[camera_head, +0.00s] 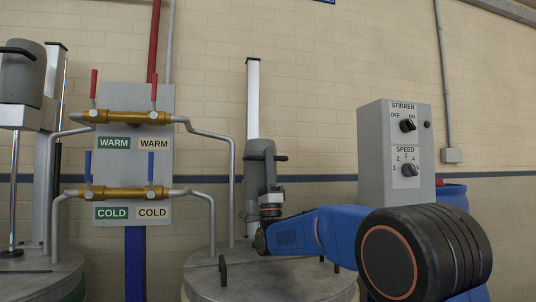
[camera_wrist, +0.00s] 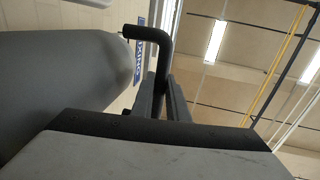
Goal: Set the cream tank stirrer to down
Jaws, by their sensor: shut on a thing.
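The grey stirrer head (camera_head: 258,152) is on the upright column (camera_head: 253,90) behind the middle tank, low down, not far above the tank lid (camera_head: 300,276). The tank's side is mostly out of frame, so its colour is hard to tell. In the wrist view the grey stirrer body (camera_wrist: 65,85) fills the left side. Its black bent handle (camera_wrist: 160,38) runs down between the fingers of my gripper (camera_wrist: 168,95). My gripper is shut on that handle. In the head view my gripper (camera_head: 271,190) is at the right side of the stirrer head, and my arm hides part of the lid.
A second stirrer head (camera_head: 22,72) sits high at the left over another tank (camera_head: 35,275). A panel of brass valves (camera_head: 130,117) and pipes stands between the tanks. A grey control box (camera_head: 397,150) with stirrer and speed knobs is at the right, near a blue drum (camera_head: 452,194).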

